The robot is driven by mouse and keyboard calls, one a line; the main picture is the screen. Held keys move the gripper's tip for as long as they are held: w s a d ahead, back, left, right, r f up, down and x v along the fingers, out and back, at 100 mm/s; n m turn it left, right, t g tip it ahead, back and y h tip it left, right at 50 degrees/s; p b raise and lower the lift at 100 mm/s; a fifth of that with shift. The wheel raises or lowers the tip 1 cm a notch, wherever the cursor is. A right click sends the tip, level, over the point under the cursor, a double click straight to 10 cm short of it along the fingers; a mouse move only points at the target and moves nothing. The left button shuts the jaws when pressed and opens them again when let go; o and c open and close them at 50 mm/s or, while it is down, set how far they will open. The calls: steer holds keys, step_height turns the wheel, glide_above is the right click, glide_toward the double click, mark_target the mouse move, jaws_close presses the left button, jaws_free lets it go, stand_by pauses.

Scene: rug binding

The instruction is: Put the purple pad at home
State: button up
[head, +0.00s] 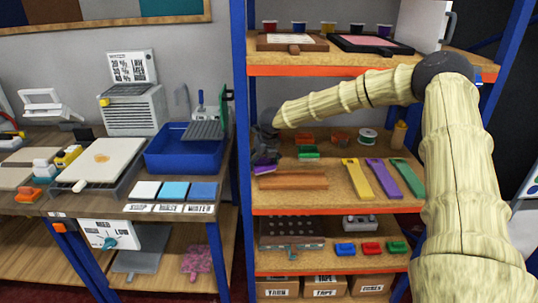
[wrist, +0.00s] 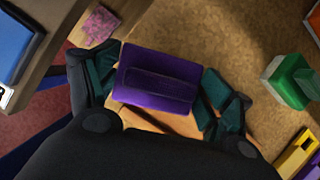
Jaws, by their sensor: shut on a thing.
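The purple pad (wrist: 158,78) is a block with a raised bar along its top. My gripper (wrist: 160,88) is shut on it, with a dark green fingertip at each end. In the head view, the purple pad (head: 265,168) shows at the left end of the middle shelf (head: 320,200), below my gripper (head: 262,150). An orange-brown board (wrist: 160,122) shows partly beneath the pad in the wrist view. I cannot tell whether the pad touches the shelf or the board. No marked home for the pad is clearly visible.
A green block (head: 308,152) and orange blocks (head: 304,138) stand behind the board. Yellow (head: 357,178), purple (head: 382,178) and green (head: 407,174) strips lie to the right. A blue shelf post (head: 239,110) and the bench with a blue tub (head: 183,155) are close on the left.

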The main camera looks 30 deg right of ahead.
steer(key=d, duration=0.1)
steer(key=w+d+p, duration=0.1)
steer(key=w+d+r, duration=0.1)
steer(key=shift+d, duration=0.4)
steer(key=w+d+p, duration=0.1)
steer(key=w+d, duration=0.1)
steer(key=w+d+f+p, duration=0.1)
steer(key=w+d, duration=0.2)
steer(key=w+d+f+p, duration=0.1)
steer(key=w+d, duration=0.1)
steer(key=shift+w+d, duration=0.15)
steer(key=shift+w, duration=0.1)
steer(key=shift+w+d, duration=0.15)
steer(key=shift+d, duration=0.15)
steer(key=shift+f+p, duration=1.05)
steer(key=shift+f, duration=0.65)
steer(key=shift+c, duration=0.3)
steer(key=o, duration=0.9)
steer(key=shift+f, duration=0.1)
steer(key=shift+o, duration=0.2)
